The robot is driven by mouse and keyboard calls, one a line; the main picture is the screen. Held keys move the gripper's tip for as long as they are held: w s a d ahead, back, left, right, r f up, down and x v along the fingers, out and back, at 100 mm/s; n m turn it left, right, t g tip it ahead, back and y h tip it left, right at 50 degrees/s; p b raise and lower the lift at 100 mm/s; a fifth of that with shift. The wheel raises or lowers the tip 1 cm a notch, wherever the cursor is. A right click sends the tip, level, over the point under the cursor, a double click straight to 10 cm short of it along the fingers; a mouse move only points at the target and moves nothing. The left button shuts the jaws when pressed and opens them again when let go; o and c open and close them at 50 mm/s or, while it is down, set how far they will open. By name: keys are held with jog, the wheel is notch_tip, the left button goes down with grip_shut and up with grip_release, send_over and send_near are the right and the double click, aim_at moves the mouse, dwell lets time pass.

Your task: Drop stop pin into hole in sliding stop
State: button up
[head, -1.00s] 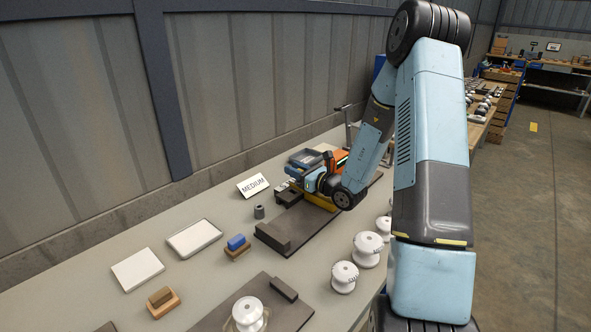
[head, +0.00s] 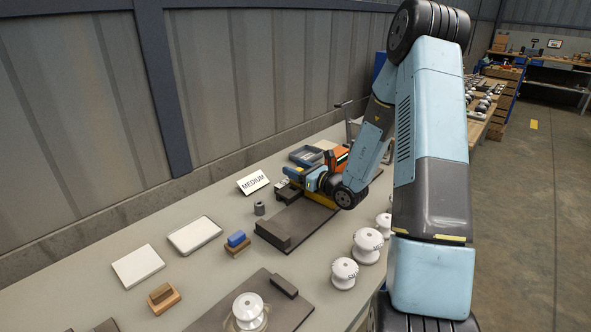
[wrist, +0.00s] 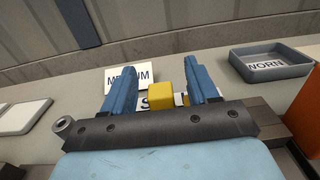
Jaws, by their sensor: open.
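My gripper (head: 291,176) is over the far end of a dark base board (head: 312,218), fingers pointing toward the wall. In the wrist view its two blue fingers (wrist: 161,92) stand apart. A yellow block (wrist: 160,95) shows between them, with visible space beside the right finger; it may be the head of the stop pin, but I cannot tell. A dark block (head: 286,194) on the board, possibly the sliding stop, lies just below the gripper in the head view. I cannot make out its hole. The lower part of the yellow block is hidden by my gripper.
A MEDIUM card (head: 252,183) and a small grey cylinder (head: 259,208) stand left of the board. A grey-blue tray (head: 306,156), labelled WORN in the wrist view, and an orange device (head: 337,160) are behind. White insulators (head: 367,246) stand at the front right.

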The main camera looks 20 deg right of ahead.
aim_at(302, 171)
jog(key=shift+v, duration=3.5)
jog(key=shift+f, duration=0.1)
jog(key=s+a+r+n+g+y, duration=0.1)
jog(key=s+a+r+n+g, duration=0.6)
jog(key=s+n, duration=0.2)
jog(key=s+a+r+n+g, duration=0.6)
jog(key=s+a+r+n, duration=0.1)
jog(key=s+n, duration=0.2)
jog(key=s+d+r+n+t+h, duration=0.3)
jog(key=s+d+r+n+h, duration=0.6)
jog(key=s, duration=0.5)
jog(key=shift+d+r+n+t+h, duration=0.25)
jog(key=shift+d+n+t+h, duration=0.05)
jog(key=shift+d+n+h, duration=0.8)
